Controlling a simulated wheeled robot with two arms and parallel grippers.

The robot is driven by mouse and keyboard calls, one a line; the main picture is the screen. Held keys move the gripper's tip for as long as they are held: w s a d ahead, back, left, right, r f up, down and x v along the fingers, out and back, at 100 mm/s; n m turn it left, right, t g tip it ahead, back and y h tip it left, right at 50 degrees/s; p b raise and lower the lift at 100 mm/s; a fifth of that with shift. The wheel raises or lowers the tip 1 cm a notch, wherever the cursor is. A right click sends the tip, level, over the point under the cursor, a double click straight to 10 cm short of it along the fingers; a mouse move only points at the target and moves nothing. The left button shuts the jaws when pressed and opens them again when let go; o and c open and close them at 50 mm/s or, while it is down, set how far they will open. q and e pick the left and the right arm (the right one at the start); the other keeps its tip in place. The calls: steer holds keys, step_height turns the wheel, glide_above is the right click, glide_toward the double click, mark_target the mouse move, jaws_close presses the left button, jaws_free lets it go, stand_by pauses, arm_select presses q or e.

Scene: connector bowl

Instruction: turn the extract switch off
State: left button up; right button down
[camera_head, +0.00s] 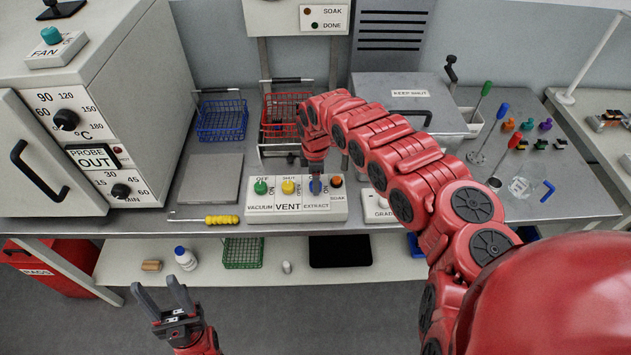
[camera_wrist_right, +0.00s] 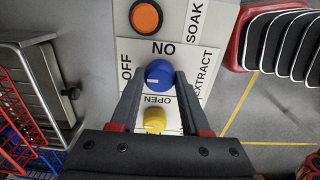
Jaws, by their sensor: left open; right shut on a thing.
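The extract switch is a blue knob (camera_head: 316,187) on a white control panel (camera_head: 260,215), above the EXTRACT label. My right gripper (camera_head: 316,172) reaches down from above onto this knob. In the right wrist view its two dark fingers (camera_wrist_right: 158,84) are shut on the knob from both sides. A small pale mark shows on the knob, but I cannot tell which setting it points to. My left gripper (camera_head: 163,295) is open and empty, low at the front left, away from the panel.
A green knob (camera_head: 260,187), a yellow knob (camera_head: 288,187) and an orange button (camera_head: 336,181) sit on the same panel. A yellow-handled tool (camera_head: 222,219) lies left of it. A blue basket (camera_head: 222,120) and a red basket (camera_head: 283,112) stand behind.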

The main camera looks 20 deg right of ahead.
steer(key=shift+c, duration=1.9)
jaws_free()
step_height(320, 180, up, 17)
steer(key=b, duration=0.4)
steer(key=shift+r, duration=0.2)
